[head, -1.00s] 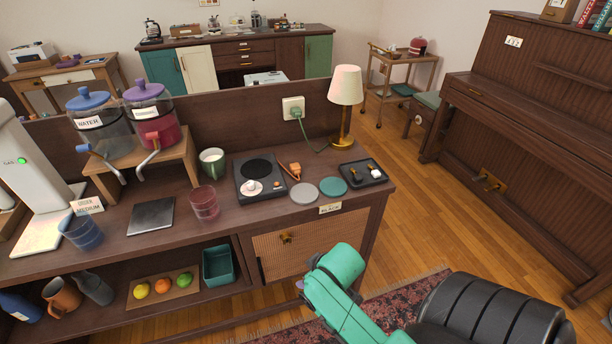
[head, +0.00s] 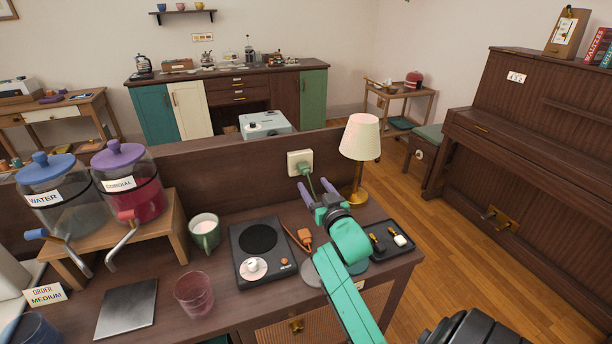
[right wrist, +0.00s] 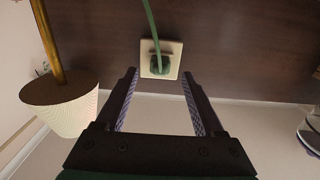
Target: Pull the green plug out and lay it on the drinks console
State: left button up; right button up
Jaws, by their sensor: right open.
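The green plug (head: 305,169) sits in the white wall-type socket (head: 294,160) on the upright back panel of the drinks console (head: 168,268). Its green cord runs toward the lamp. My right gripper (head: 314,188) is open and empty, just in front of and below the plug in the head view. In the right wrist view the plug (right wrist: 160,66) and socket (right wrist: 173,48) show beyond and between the two open fingers (right wrist: 159,92), apart from them. My left gripper is not in view.
The lamp (head: 360,140) stands close to the right of the gripper. A black tray (head: 405,247) with small items, an orange plug-like item (head: 305,237), a hot plate (head: 245,222) and a green mug (head: 205,233) stand on the console. Bare console top shows between the mug and glass (head: 194,295).

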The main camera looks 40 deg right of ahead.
aim_at(307, 174)
jog(key=shift+s+a+r+b, duration=0.1)
jog(key=shift+a+r+b, duration=0.05)
jog(key=shift+r+b, duration=0.45)
jog(key=shift+w+d+b, duration=0.2)
jog(key=shift+w+b, duration=0.15)
jog(key=shift+w, duration=0.25)
jog(key=x, duration=0.3)
jog(key=shift+w+d+f+b, duration=0.15)
jog(key=shift+w+f+b, duration=0.1)
jog(key=shift+f+b, duration=0.05)
jog(key=shift+x, duration=0.85)
jog(key=shift+w+r, duration=0.2)
jog(key=shift+w+d, duration=0.15)
jog(key=shift+w, duration=0.05)
grip_shut()
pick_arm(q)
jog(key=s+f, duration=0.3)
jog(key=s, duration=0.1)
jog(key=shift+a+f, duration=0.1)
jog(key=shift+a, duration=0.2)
pick_arm(e)
jog(key=shift+s, duration=0.1)
